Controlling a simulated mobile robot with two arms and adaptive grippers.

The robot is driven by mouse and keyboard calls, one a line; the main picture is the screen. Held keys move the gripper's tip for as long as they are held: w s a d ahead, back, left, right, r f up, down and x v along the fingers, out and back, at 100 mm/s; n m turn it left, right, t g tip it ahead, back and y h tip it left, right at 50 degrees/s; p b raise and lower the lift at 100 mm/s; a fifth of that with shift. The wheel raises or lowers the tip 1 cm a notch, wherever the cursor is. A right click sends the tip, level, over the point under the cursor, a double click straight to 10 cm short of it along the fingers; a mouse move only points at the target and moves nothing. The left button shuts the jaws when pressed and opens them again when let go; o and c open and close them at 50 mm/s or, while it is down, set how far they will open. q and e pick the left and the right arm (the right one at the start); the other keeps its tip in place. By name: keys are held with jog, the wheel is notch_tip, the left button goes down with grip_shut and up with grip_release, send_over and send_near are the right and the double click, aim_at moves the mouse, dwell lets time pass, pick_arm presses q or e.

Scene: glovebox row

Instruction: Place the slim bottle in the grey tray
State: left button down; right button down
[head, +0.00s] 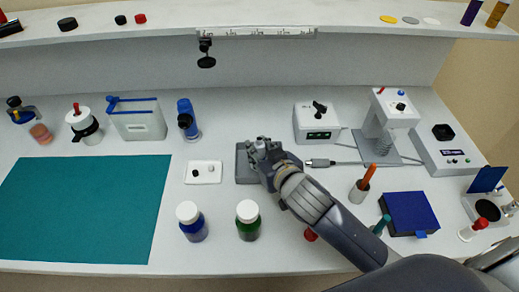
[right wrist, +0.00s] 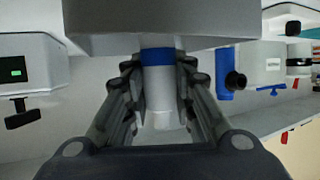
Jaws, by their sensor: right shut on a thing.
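The grey tray (head: 243,168) lies on the bench near the middle in the head view. My right gripper (head: 262,147) is low over its right part and hides much of it. In the right wrist view, which is upside down, my right gripper (right wrist: 159,95) is shut on the slim bottle (right wrist: 159,92), a pale cylinder with a blue band. The grey tray's wall (right wrist: 160,18) hides the bottle's lower end, so I cannot tell if it touches the tray floor. The bottle looks upright. In the head view my gripper hides it. My left gripper is not in view.
A white plate (head: 203,180) with small pieces lies left of the tray. White-capped blue (head: 193,228) and green (head: 248,228) bottles stand in front. A box with a green display (head: 318,124) and a cable plug (head: 320,162) are to the right. A teal mat (head: 85,210) lies left.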

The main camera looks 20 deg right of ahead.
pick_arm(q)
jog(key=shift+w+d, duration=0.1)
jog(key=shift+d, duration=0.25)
pick_arm(e)
jog(key=c, duration=1.3)
grip_release()
jog(key=shift+f, duration=0.1)
jog(key=shift+c, duration=0.2)
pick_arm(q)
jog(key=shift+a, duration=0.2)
